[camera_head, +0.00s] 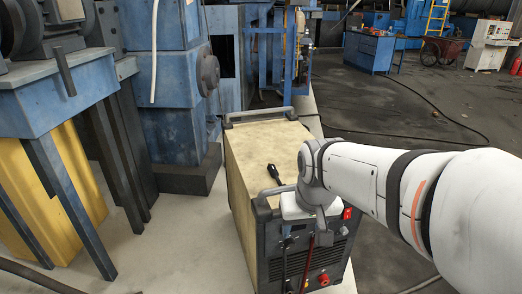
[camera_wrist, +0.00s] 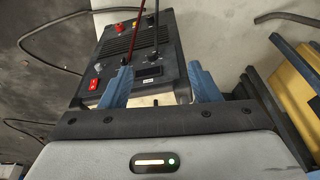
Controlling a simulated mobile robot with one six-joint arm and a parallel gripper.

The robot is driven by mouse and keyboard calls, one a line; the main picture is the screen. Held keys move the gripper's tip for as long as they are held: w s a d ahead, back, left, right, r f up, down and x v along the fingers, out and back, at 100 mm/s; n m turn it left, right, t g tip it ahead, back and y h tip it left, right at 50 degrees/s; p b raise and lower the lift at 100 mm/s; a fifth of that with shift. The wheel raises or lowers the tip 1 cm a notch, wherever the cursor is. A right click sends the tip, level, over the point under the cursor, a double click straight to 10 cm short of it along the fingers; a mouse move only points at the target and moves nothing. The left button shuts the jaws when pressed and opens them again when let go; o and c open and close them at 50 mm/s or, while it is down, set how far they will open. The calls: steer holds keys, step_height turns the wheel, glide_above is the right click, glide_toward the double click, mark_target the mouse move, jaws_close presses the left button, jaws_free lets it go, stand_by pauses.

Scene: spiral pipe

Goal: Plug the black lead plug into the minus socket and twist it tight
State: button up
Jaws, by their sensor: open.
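The welding machine (camera_head: 262,148) stands with its beige top facing up and its dark front panel toward me. A black plug-like piece (camera_head: 275,172) lies on the top near the front edge; I take it for the black lead plug. My gripper (camera_wrist: 160,68) is open and empty, with its two fingers in front of the panel display (camera_wrist: 148,72). In the head view my arm hides part of the panel. A red socket (camera_head: 323,280) shows low on the panel. The minus socket cannot be made out clearly.
A red lead (camera_wrist: 136,35) and a thin black lead (camera_wrist: 155,35) run across the panel. A red switch (camera_head: 347,214) is at its upper right. Blue machinery (camera_head: 170,90) and a yellow block (camera_head: 45,195) stand at the left. The floor at the right is mostly clear.

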steer(key=w+r, duration=0.1)
steer(key=w, duration=1.4)
steer(key=n+t+p, duration=0.2)
steer(key=p, duration=0.1)
glide_toward(275, 170)
steer(key=d+f, duration=0.1)
steer(key=f, duration=0.1)
steer(key=shift+y, duration=0.3)
steer(key=x, duration=0.2)
steer(key=p+x, duration=0.1)
steer(key=x, duration=0.4)
steer(key=shift+w+a+f+p, duration=0.2)
steer(key=shift+w+a+p, duration=0.15)
steer(key=shift+w, duration=0.2)
steer(key=c, duration=1.1)
